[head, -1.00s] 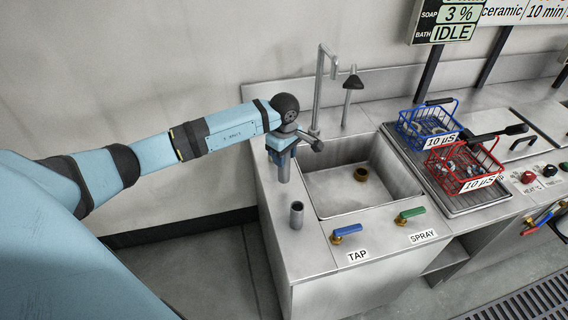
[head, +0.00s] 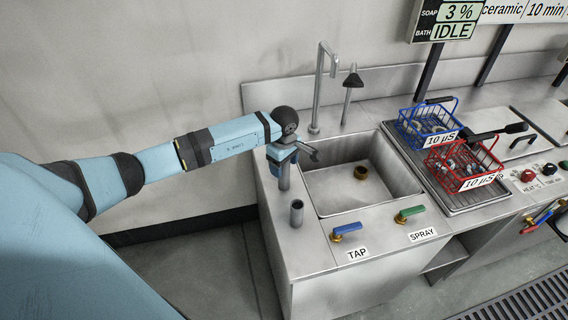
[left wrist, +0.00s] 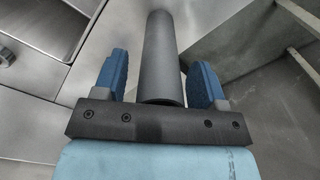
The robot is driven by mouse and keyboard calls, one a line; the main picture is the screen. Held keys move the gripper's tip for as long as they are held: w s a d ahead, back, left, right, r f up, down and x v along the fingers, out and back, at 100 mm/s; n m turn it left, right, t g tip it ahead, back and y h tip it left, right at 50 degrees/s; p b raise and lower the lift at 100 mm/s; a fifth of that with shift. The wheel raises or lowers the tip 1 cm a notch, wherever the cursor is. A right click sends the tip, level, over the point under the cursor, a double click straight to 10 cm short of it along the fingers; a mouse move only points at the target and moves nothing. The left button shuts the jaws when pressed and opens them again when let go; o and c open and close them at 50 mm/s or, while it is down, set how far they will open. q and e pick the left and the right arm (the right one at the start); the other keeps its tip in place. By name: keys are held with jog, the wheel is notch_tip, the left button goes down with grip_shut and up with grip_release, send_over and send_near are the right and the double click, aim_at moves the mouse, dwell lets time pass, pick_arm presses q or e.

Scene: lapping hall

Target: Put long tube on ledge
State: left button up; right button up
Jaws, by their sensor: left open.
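The long tube (head: 284,178) is a plain grey cylinder standing upright on the steel ledge (head: 283,243) to the left of the sink. Its upper part is hidden by my left gripper (head: 282,157) in the head view. In the left wrist view the tube (left wrist: 160,55) runs between the two blue fingers of the left gripper (left wrist: 160,82). A gap shows on each side, so the fingers are around the tube and open. My right gripper is not in view.
A shorter grey tube (head: 296,213) stands on the ledge nearer the front. A tall faucet (head: 320,90) rises behind. Blue (head: 347,228) and green (head: 410,211) tap handles sit in front. Blue (head: 428,122) and red (head: 463,163) baskets stand right.

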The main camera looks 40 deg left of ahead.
pick_arm(q)
jog(key=shift+r, duration=0.1)
notch_tip(320, 180, up, 12)
jog(key=shift+r+b, duration=0.1)
jog(key=shift+b, duration=0.65)
